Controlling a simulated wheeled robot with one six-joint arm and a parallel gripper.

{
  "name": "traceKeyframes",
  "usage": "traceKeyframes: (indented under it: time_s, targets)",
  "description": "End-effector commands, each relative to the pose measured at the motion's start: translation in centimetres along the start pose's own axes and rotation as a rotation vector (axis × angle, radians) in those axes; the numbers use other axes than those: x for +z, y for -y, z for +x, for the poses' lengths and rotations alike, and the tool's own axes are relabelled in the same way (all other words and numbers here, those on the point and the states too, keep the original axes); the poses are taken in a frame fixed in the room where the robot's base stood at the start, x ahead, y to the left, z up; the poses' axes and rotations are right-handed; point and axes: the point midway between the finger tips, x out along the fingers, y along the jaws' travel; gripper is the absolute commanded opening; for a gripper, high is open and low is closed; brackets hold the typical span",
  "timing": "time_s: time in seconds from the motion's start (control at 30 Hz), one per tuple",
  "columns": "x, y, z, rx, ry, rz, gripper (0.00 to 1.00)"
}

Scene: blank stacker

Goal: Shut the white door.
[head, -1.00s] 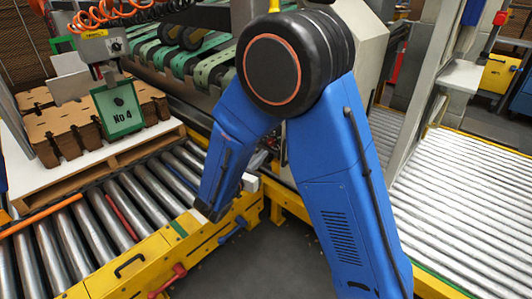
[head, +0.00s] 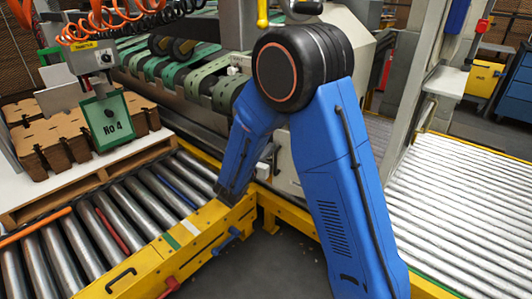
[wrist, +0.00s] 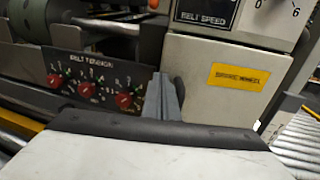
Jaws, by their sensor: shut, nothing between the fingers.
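A pale cream panel (wrist: 228,105) with a yellow label stands just beyond my gripper in the wrist view. It may be the white door, but I cannot tell how far it stands open. My gripper (wrist: 166,84) shows as shut, empty grey fingers at the middle of that view, near the panel's left edge. I cannot tell whether they touch it. In the head view my blue arm hides most of this spot, and the fingers cannot be made out there.
A belt tension panel (wrist: 95,80) with red knobs is left of the fingers. In the head view a roller conveyor (head: 105,230) with a yellow frame is at the left. More rollers (head: 460,205) lie at the right. Dark floor (head: 265,265) shows between them.

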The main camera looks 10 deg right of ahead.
Motion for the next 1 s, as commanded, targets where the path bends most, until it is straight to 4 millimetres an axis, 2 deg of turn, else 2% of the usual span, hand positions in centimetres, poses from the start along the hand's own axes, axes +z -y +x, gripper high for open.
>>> traceKeyframes:
  time_s: [0.37, 0.7, 1.0]
  targets:
    - [0.0, -0.1, 0.3, -0.007, 0.000, 0.000, 0.00]
    - [0.0, -0.5, 4.3, -0.235, 0.006, 0.002, 0.00]
    - [0.0, -0.3, 5.6, -0.364, 0.000, 0.000, 0.00]
